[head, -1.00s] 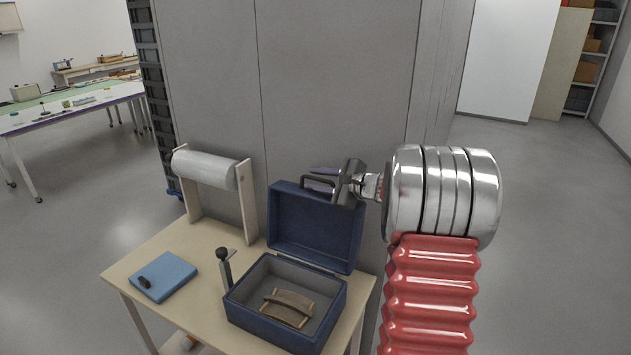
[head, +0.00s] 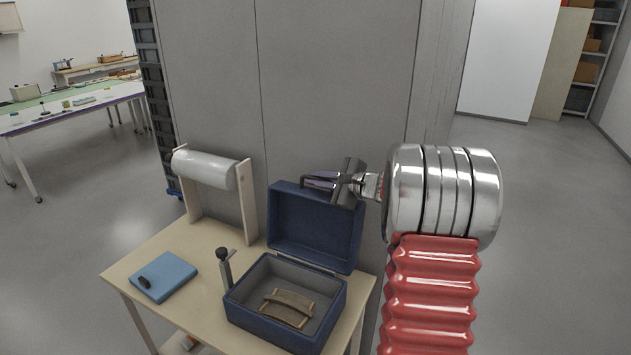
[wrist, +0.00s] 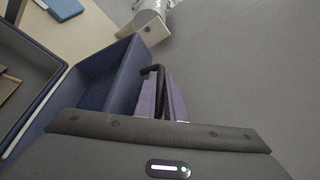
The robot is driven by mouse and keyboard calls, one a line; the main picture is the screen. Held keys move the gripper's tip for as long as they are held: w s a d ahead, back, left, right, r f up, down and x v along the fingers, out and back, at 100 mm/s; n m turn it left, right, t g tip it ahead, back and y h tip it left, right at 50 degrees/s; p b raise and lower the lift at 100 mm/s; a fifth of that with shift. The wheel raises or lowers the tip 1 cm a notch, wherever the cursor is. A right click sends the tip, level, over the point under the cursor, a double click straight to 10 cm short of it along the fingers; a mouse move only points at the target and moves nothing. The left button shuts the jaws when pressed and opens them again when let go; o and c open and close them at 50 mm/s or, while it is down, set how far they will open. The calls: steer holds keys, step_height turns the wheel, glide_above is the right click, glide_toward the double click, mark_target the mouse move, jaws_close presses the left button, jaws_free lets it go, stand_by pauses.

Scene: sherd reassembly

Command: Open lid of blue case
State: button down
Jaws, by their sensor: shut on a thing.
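The blue case (head: 275,325) stands on a small wooden table, with a grey-lined inside. Its blue lid (head: 315,228) is raised and stands upright at the back of the case; the lid also shows in the wrist view (wrist: 112,75). My gripper (head: 320,182) is at the top edge of the lid, shut on the lid's dark handle. In the wrist view the black handle (wrist: 157,74) lies between the purple fingers of my gripper (wrist: 165,90). The exact contact is partly hidden.
A curved brown piece (head: 288,307) lies inside the case. A blue pad (head: 164,276) with a dark object, a dark-topped post (head: 225,268) and a white roll on a stand (head: 204,169) share the table (head: 195,318). A grey panel (head: 335,90) rises close behind.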

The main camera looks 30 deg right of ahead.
steer(key=s+a, duration=0.2)
steer(key=a, duration=0.1)
steer(key=s+a, duration=0.1)
steer(key=shift+a+r, duration=0.3)
steer(key=shift+a, duration=0.05)
steer(key=c, duration=1.8)
jaws_free()
steer(key=shift+w+r, duration=0.1)
steer(key=shift+c, duration=0.2)
steer(key=shift+r, duration=0.1)
steer(key=v, duration=1.3)
steer(key=shift+s, duration=0.35)
steer(key=shift+d+r, duration=0.1)
